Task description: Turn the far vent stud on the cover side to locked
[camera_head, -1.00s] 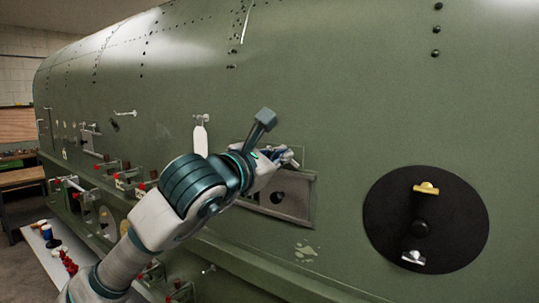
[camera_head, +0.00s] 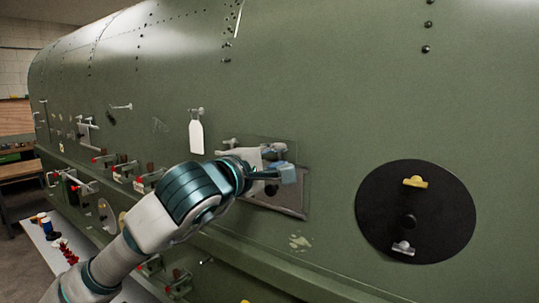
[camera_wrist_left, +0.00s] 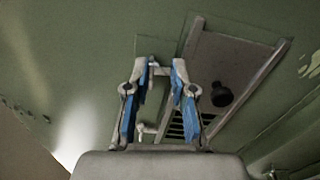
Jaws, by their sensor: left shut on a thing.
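The vent opening in the green fuselage side has a grey metal cover (camera_head: 289,201) with a dark round hole. In the left wrist view the cover (camera_wrist_left: 226,62) shows slots and a black round knob or hole (camera_wrist_left: 221,96). My left gripper (camera_head: 274,152) is at the vent's upper edge. In the left wrist view my left gripper (camera_wrist_left: 160,72) has blue-padded fingers closed around a small pale stud bar, mostly hidden between the tips. One pale stud (camera_head: 230,143) shows to the gripper's left, and one (camera_wrist_left: 146,131) shows below the fingertips. Lock markings are not readable. My right gripper is out of view.
A black round plate (camera_head: 372,212) with yellow and silver wing studs is at right. A white tag (camera_head: 196,136) hangs left of the vent. Red-tipped clamps (camera_head: 128,166) line the lower left. A pale shelf (camera_head: 47,243) holds small parts.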

